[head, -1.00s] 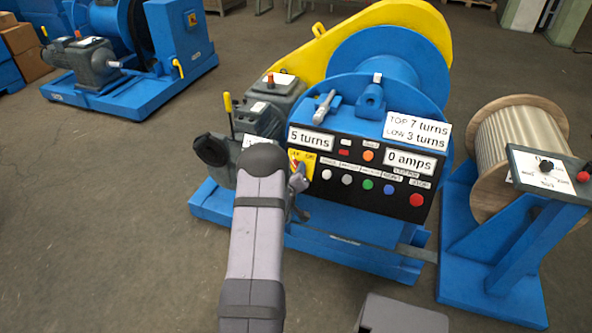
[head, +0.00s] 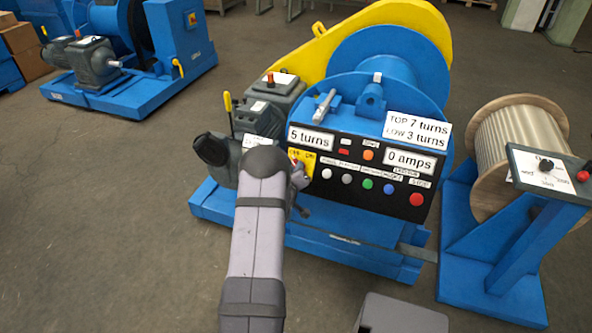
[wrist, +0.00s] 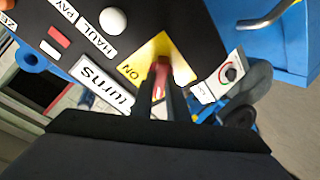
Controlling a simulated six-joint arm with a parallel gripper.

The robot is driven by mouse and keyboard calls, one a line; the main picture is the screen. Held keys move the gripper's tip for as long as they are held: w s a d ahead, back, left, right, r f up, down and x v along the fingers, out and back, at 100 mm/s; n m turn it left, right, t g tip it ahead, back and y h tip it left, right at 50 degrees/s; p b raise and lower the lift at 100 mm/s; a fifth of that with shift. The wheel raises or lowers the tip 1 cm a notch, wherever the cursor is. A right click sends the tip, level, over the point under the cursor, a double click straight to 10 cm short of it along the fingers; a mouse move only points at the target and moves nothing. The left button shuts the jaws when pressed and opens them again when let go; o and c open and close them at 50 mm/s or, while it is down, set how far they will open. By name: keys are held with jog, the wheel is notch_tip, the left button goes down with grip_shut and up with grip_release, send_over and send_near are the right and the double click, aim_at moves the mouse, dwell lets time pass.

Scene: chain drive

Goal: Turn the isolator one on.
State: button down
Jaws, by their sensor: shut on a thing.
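The isolator is a yellow plate (head: 311,162) with a red handle at the left end of the black control panel. In the wrist view its plate (wrist: 153,48) shows the word ON, and the red handle (wrist: 160,70) is between the fingers. My gripper (head: 299,178) is at the isolator and shut on the handle; its two dark fingers (wrist: 163,88) also show in the wrist view. The fingers and my arm hide part of the handle and plate, so I cannot tell the handle's exact angle.
The panel has white, green, blue and red (head: 416,199) buttons, and displays reading 5 turns (head: 311,139) and 0 amps (head: 410,162). The blue winch drum (head: 385,62) is behind. A control stand (head: 550,170) and a cable reel (head: 515,140) stand at right.

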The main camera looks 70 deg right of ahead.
jog(key=shift+f+m+b, duration=0.1)
jog(key=shift+m+b, duration=0.2)
jog(key=shift+w+m+g+b, duration=0.1)
jog(key=shift+m+g+b, duration=1)
jog(key=shift+m, duration=2.15)
jog(key=shift+s+m+g+b, duration=0.1)
jog(key=shift+m+g+b, duration=0.25)
jog(key=shift+m+b, duration=2.25)
jog(key=shift+w+m+g+b, duration=0.1)
jog(key=shift+m+g+b, duration=0.65)
jog(key=shift+m, duration=3.2)
jog(key=c, duration=1.7)
grip_release()
jog(key=shift+v, duration=3.7)
